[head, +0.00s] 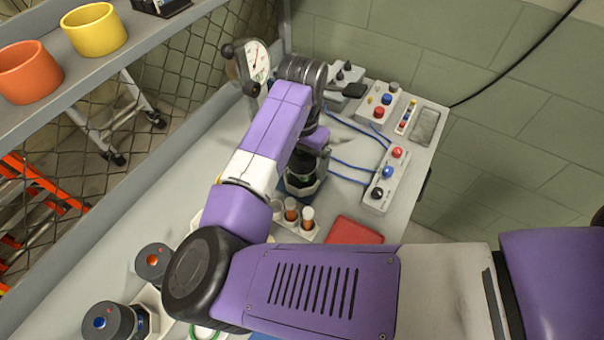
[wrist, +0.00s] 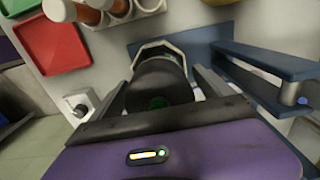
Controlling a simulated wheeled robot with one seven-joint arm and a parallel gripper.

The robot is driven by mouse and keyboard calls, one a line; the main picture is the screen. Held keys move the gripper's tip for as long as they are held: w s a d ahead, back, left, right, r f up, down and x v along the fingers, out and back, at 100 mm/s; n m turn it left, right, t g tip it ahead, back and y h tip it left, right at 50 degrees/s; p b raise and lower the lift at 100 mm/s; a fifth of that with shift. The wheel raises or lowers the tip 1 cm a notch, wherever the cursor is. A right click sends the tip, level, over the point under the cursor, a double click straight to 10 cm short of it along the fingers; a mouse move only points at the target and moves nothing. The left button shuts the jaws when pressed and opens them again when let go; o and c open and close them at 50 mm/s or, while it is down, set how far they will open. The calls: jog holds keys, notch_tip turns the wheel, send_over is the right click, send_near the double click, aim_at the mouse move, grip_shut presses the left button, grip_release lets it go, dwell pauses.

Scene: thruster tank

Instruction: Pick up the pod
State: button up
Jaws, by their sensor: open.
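A pod, a black cylinder with a green mark and a pale angular collar, stands between the fingers of my gripper in the wrist view (wrist: 165,85). This pod's dark body (wrist: 158,82) fills the middle of that view. The pod (head: 306,163) also shows in the head view, below my wrist, on a dark blue base. My gripper is open, with one finger on each side of the pod; I cannot tell whether they touch it. My arm hides part of the bench. Two similar black pods stand at lower left, one with an orange mark (head: 154,262), one with a blue mark (head: 112,322).
A blue bracket (wrist: 265,65) stands close right of the pod in the wrist view. A red tray (head: 354,231) and a rack of orange-banded vials (head: 292,212) lie near my arm. A control box with blue cables (head: 387,180) and a dial gauge (head: 255,60) are farther back.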

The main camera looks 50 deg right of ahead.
grip_shut()
dwell(0.4)
